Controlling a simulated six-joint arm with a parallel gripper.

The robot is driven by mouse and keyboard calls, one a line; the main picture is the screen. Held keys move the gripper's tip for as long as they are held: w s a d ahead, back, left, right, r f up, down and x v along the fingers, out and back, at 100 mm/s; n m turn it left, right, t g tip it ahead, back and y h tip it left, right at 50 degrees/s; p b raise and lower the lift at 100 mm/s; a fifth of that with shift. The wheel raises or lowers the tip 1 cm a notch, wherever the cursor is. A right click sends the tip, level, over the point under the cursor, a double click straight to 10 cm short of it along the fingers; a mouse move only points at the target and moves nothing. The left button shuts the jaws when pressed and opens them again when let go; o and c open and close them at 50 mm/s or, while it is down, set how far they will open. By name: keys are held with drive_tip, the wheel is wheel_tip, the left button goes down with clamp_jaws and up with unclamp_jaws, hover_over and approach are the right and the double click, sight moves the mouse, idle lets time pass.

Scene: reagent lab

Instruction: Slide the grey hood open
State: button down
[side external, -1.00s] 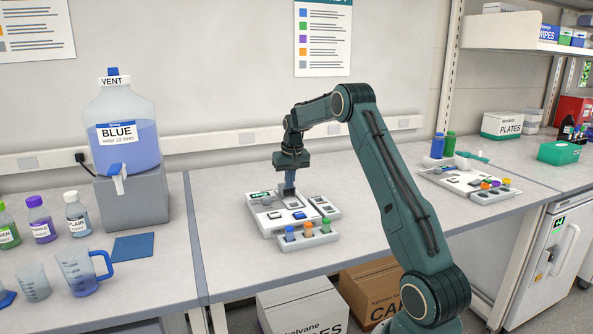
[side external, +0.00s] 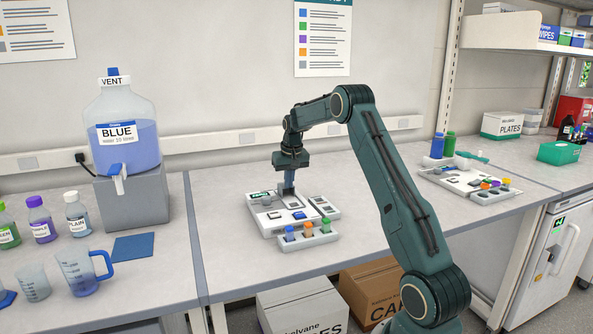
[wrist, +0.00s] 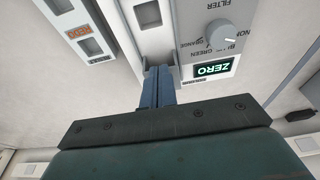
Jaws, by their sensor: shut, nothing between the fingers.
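The white reader (side external: 268,221) stands on the bench with its knob and lit ZERO display (wrist: 213,69) beside the hood's track. The grey hood (side external: 286,190) is a small block at the reader's far side, partly hidden by my fingers. In the wrist view, grey edges of the hood (wrist: 174,74) show on either side of my fingertips. My gripper (side external: 288,182) points down with its blue fingers together and empty. The fingertips (wrist: 158,72) are at the hood; I cannot tell whether they press on it. A dark-rimmed opening shows in the light strip beyond.
A rack with blue, orange and green caps (side external: 306,236) stands in front of the reader. A small white block with slots (side external: 323,207) is at its right. A blue-water carboy (side external: 122,140) and jugs are far left.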

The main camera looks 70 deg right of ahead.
drive_tip(key=shift+x, duration=0.85)
drive_tip(key=shift+a, duration=0.1)
drive_tip(key=shift+s+a, duration=0.2)
drive_tip(key=shift+s, duration=0.05)
drive_tip(key=shift+s+a, duration=0.2)
drive_tip(key=shift+r, duration=0.15)
drive_tip(key=w+d+v, duration=0.1)
drive_tip(key=v, duration=0.6)
drive_tip(key=shift+w+d+r, duration=0.15)
drive_tip(key=shift+d, duration=0.05)
idle(0.3)
drive_tip(key=shift+a+r, duration=0.1)
